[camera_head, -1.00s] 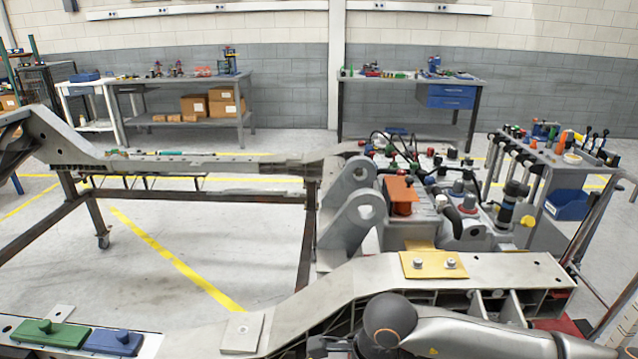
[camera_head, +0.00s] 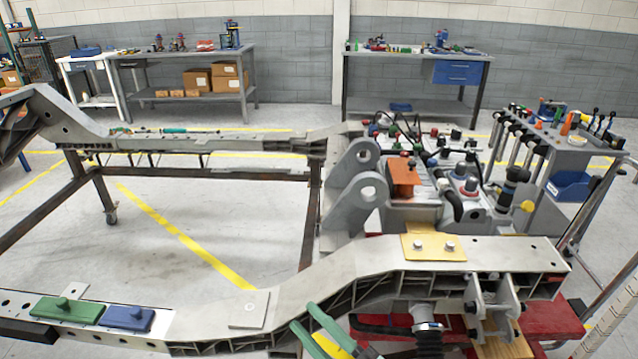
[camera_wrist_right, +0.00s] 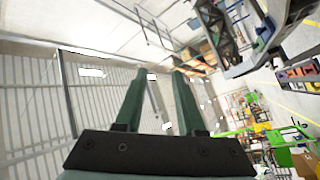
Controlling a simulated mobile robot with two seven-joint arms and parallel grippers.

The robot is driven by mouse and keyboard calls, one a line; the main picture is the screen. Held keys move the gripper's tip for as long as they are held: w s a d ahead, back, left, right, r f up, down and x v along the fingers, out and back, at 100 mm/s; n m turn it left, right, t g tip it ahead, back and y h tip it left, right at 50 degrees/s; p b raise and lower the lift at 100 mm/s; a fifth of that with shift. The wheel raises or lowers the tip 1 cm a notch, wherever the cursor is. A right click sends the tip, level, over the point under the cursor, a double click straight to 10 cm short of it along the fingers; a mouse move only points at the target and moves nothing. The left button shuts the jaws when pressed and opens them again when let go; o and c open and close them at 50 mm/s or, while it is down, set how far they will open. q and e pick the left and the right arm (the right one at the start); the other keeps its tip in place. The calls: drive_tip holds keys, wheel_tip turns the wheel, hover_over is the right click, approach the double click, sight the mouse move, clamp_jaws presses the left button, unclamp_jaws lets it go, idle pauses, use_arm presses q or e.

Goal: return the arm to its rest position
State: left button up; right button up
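My right gripper (camera_head: 301,314) shows at the bottom of the head view, with two green fingers pointing up and left, in front of the near chassis rail (camera_head: 330,268) as I see it. The fingers are apart with nothing between them. In the right wrist view the two green fingers (camera_wrist_right: 159,73) are also spread with an empty gap, pointing toward a pale wall. My left gripper and arm are not in view.
The near rail carries a green block (camera_head: 68,309), a blue block (camera_head: 126,317) and a yellow plate (camera_head: 433,247). A cluttered fixture unit (camera_head: 405,178) stands behind it, with a tool cart (camera_head: 565,155) at right. Two workbenches (camera_head: 180,56) (camera_head: 415,55) stand at the back wall.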

drive_tip(key=d+f+m+h, duration=0.7)
drive_tip(key=f+m, duration=0.1)
drive_tip(key=s+d+f+m+g+h, duration=0.2)
drive_tip(key=s+d+f+m, duration=0.2)
drive_tip(key=f, duration=0.4)
drive_tip(key=s+d+f+m+g+h+p, duration=0.1)
drive_tip(key=s+d+f+m+g+h, duration=0.2)
drive_tip(key=s+d+f, duration=0.4)
wheel_tip(320, 180, down, 2)
drive_tip(key=s+m, duration=0.1)
drive_tip(key=s, duration=0.1)
drive_tip(key=shift+s+m+g+h, duration=0.3)
